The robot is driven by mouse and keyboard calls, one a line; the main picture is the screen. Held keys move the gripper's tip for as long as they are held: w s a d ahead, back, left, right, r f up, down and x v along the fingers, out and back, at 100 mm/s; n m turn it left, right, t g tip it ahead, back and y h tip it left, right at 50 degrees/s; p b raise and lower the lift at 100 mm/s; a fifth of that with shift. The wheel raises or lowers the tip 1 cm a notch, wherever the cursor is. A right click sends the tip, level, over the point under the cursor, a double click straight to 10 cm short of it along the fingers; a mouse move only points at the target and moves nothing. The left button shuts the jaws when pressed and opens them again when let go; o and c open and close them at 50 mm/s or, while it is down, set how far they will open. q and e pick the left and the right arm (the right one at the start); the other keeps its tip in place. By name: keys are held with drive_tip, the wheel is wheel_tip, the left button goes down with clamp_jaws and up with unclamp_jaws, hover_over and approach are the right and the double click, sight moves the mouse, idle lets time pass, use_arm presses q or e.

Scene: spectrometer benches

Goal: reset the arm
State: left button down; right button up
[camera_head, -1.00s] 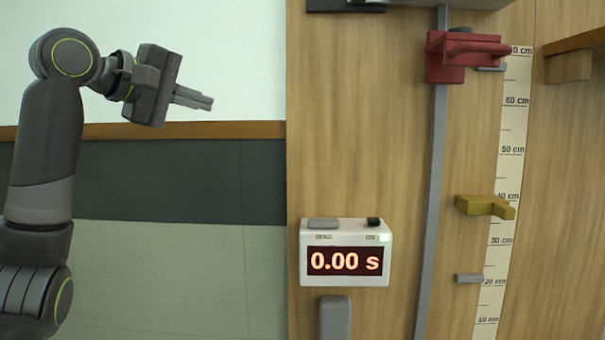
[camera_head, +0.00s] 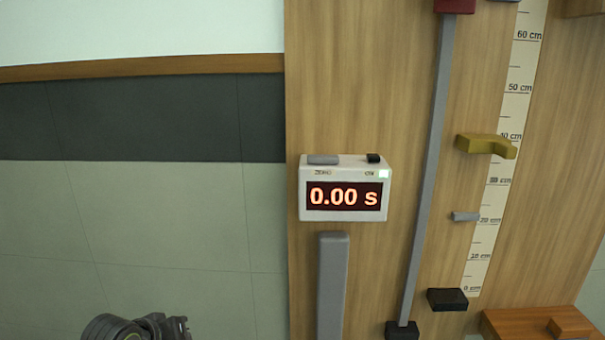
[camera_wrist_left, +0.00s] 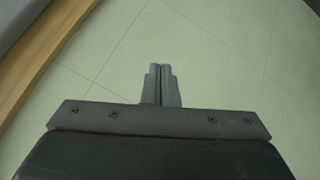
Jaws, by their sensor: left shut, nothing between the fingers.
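My left gripper (camera_wrist_left: 160,84) shows in the left wrist view with its two fingers together and nothing between them. It points at a pale tiled floor (camera_wrist_left: 240,60). In the head view only the top of my left arm shows at the bottom left edge; the fingers are out of that picture. My right gripper is in neither view.
A timer reading 0.00 s (camera_head: 345,196) sits on a wooden panel (camera_head: 390,100) above a grey post (camera_head: 333,280). To its right are a grey rail (camera_head: 430,180), a yellow bracket (camera_head: 485,145) and a centimetre scale (camera_head: 510,130).

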use_arm(q)
drive_tip(key=s+a+f+m+g+y, duration=0.15)
drive_tip(key=s+f, duration=0.35)
drive_tip(key=s, duration=0.6)
drive_tip(key=s+a+f+m+g+y, duration=0.15)
drive_tip(key=s+f, duration=0.35)
drive_tip(key=s, duration=0.6)
drive_tip(key=s+a+f+g+y, duration=0.1)
drive_tip(key=s+a+f+g, duration=0.2)
drive_tip(key=s, duration=0.8)
drive_tip(key=s+d+f+x, duration=0.1)
drive_tip(key=s+x, duration=0.2)
drive_tip(key=x, duration=0.9)
drive_tip(key=s+d+f+x, duration=0.1)
drive_tip(key=s+d+x, duration=0.1)
drive_tip(key=x, duration=1.1)
drive_tip(key=s+d+f+g, duration=0.1)
drive_tip(key=s+f, duration=1.3)
drive_tip(key=f, duration=0.2)
drive_tip(key=shift+s+h+b, duration=0.3)
drive_tip(key=shift+h+b, duration=0.1)
drive_tip(key=c, duration=2.2)
unclamp_jaws()
drive_tip(key=shift+f, duration=0.1)
